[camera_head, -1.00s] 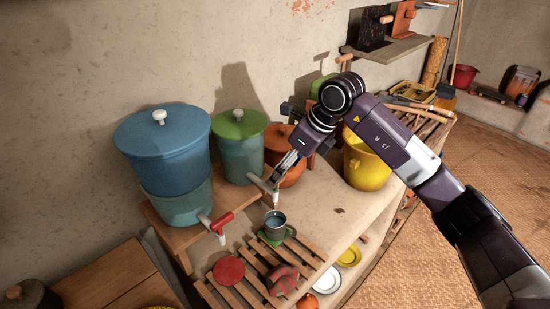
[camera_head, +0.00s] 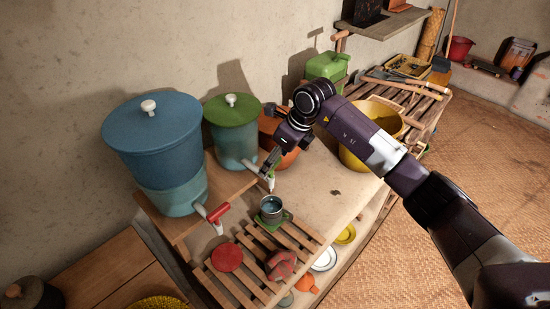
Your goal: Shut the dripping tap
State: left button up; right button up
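A blue-green water container with a green lid (camera_head: 236,140) stands on the wooden shelf. Its tap (camera_head: 256,169) sticks out to the front right, with a pale spout and a bit of green on it. A small grey-blue cup (camera_head: 271,208) with bluish liquid stands under the spout on a green coaster. A larger blue container (camera_head: 158,145) to the left has a tap with a red handle (camera_head: 217,212). My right gripper (camera_head: 270,163) is at the green-lidded container's tap, pointing down. It hides part of the tap; contact and finger gap are unclear. My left gripper is out of view.
A slatted wooden rack (camera_head: 225,280) with a red disc (camera_head: 227,257) and a red cloth-like item (camera_head: 281,265) lies in front. An orange-brown pot (camera_head: 285,157) is just behind my gripper. A yellow bucket (camera_head: 360,160) stands to the right. Bare counter lies between cup and bucket.

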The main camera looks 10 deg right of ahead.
jog(key=c, duration=1.2)
jog(key=shift+o, duration=0.2)
jog(key=shift+f+m+b, duration=0.1)
jog(key=shift+m+b, duration=0.4)
jog(key=shift+b, duration=0.1)
jog(key=shift+s+m+t+b, duration=0.1)
jog(key=shift+m+t+b, duration=0.25)
jog(key=shift+m, duration=0.15)
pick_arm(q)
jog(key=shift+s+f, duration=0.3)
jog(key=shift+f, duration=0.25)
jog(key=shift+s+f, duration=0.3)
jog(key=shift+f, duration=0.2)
pick_arm(e)
jog(key=shift+h, duration=0.3)
